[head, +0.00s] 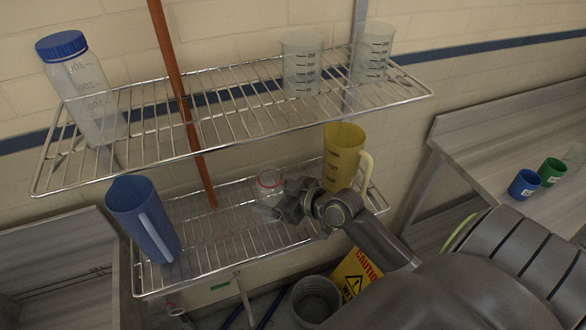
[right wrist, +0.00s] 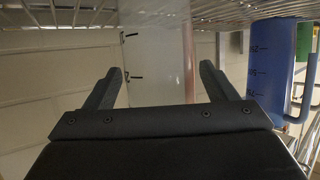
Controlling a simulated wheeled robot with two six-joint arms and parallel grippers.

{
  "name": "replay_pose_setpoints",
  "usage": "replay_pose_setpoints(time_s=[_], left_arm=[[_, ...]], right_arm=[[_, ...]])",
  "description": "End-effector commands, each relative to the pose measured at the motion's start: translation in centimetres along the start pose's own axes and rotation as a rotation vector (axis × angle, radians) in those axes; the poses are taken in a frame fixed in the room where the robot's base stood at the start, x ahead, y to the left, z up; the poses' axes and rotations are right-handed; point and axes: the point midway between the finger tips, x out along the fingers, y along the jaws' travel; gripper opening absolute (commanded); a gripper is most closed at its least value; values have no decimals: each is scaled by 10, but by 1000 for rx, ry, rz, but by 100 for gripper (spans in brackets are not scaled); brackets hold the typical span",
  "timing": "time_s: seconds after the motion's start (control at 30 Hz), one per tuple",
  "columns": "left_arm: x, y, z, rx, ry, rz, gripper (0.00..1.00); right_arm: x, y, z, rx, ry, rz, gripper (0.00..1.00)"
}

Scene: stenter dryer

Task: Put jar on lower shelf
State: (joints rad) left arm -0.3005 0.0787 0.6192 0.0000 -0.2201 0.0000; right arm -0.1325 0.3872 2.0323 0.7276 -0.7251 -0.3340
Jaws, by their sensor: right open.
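A clear jar (head: 268,188) with a red rim stands on the lower wire shelf (head: 215,250), left of the yellow jug. My right gripper (head: 286,199) is at its right side, over the shelf. In the right wrist view the gripper (right wrist: 160,78) is open, with its fingers apart. A clear, marked vessel (right wrist: 155,40) shows beyond and between the fingertips; I cannot tell whether they touch it. A second clear jar (head: 95,100) with a blue lid stands on the upper shelf at the left. My left gripper is not in view.
A yellow jug (head: 342,155) stands close behind my right gripper, and a blue jug (head: 142,215) at the lower shelf's left. Two clear beakers (head: 302,65) (head: 372,52) are on the upper shelf. A brown-red pole (head: 180,95) crosses the shelves. Free wire lies between blue jug and jar.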

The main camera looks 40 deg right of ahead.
Motion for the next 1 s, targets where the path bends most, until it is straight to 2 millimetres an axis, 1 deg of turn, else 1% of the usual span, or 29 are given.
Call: replay_pose_setpoints(time_s=[0.03,0.3,0.53,0.73,1.0], left_arm=[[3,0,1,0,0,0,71],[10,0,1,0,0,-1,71],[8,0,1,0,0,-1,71],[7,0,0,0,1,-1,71],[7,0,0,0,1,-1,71]], right_arm=[[-8,1,4,-5,-4,1,79],[-58,-1,3,-7,-6,-2,79],[-92,0,2,-4,-6,-1,79],[-109,0,1,-3,-3,0,79],[-114,0,1,0,-1,-2,79]])
